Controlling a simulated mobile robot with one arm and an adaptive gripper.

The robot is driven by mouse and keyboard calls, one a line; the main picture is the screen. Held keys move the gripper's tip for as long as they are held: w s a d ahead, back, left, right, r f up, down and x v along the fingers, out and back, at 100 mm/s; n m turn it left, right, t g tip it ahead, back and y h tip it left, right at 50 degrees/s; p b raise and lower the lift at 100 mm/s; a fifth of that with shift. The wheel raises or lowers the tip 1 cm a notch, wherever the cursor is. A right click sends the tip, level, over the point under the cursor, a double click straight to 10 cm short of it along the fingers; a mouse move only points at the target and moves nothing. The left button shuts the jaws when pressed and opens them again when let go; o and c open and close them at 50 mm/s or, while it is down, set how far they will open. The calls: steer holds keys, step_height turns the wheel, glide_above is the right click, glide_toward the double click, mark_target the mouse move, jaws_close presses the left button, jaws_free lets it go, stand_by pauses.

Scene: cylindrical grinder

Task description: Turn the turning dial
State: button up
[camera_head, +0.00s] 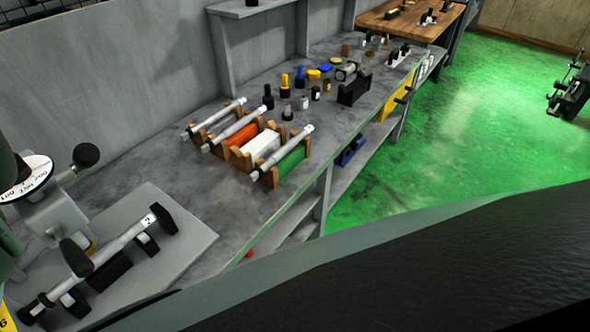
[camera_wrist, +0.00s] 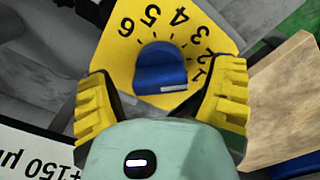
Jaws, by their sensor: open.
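The turning dial (camera_wrist: 160,70) is a blue knob on a yellow plate (camera_wrist: 128,22) with black numbers and tick marks, in the wrist view. The numbers 1 to 6 show around its upper side, and a small white mark shows on the knob's lower edge. My gripper (camera_wrist: 160,95) is open, with one yellow ribbed finger on each side below the knob. The fingers appear apart from the knob; the exact gap in depth cannot be told. In the head view only a corner of a yellow plate (camera_head: 6,318) shows at the lower left, and my gripper is not visible.
A white label reading +150 µ (camera_wrist: 35,155) lies left of the gripper, and a wooden block (camera_wrist: 285,95) lies right. In the head view, a grey bench (camera_head: 225,205) carries wooden racks with rods and several small parts. Green floor (camera_head: 460,130) is open to the right.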

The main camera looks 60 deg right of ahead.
steer(key=shift+f, duration=0.1)
steer(key=shift+c, duration=0.4)
steer(key=c, duration=1.1)
steer(key=shift+d+n, duration=0.15)
steer(key=shift+n, duration=0.15)
steer(key=shift+f+n+b, duration=0.1)
steer(key=shift+n+b, duration=0.2)
steer(key=shift+n, duration=0.8)
steer(key=shift+n+b, duration=0.55)
steer(key=shift+n, duration=0.95)
